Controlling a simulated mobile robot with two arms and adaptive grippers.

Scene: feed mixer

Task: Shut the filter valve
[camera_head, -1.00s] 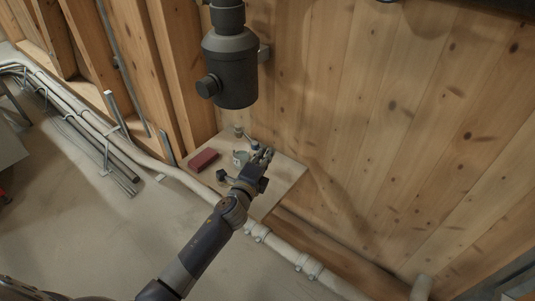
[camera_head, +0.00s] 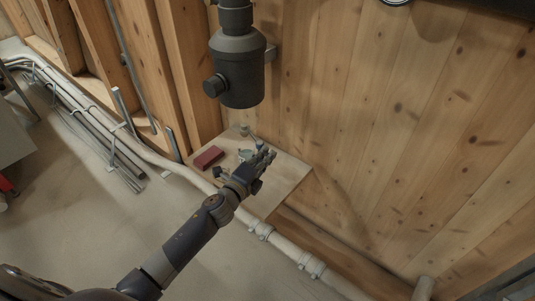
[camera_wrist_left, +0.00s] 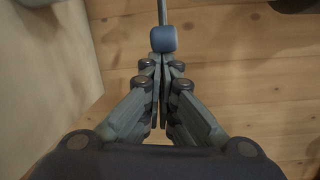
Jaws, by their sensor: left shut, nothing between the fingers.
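A blue knob on a thin grey rod shows just beyond my fingertips in the left wrist view (camera_wrist_left: 163,39). I take it for the valve's handle; its base is hard to make out. In the head view a small blue spot (camera_head: 259,145) shows beside the fingers. My left gripper (camera_head: 268,154) is over the small shelf, shut and empty. In the left wrist view its closed fingertips (camera_wrist_left: 162,61) point at the knob and look very close; I cannot tell whether they touch. My right gripper is not in view.
A dark grey canister (camera_head: 237,72) with a side knob hangs on the wall above. A red box (camera_head: 208,157) and a small jar (camera_head: 244,130) stand on the wooden shelf (camera_head: 285,180). Pale pipes (camera_head: 310,264) run below. The plank wall is close behind.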

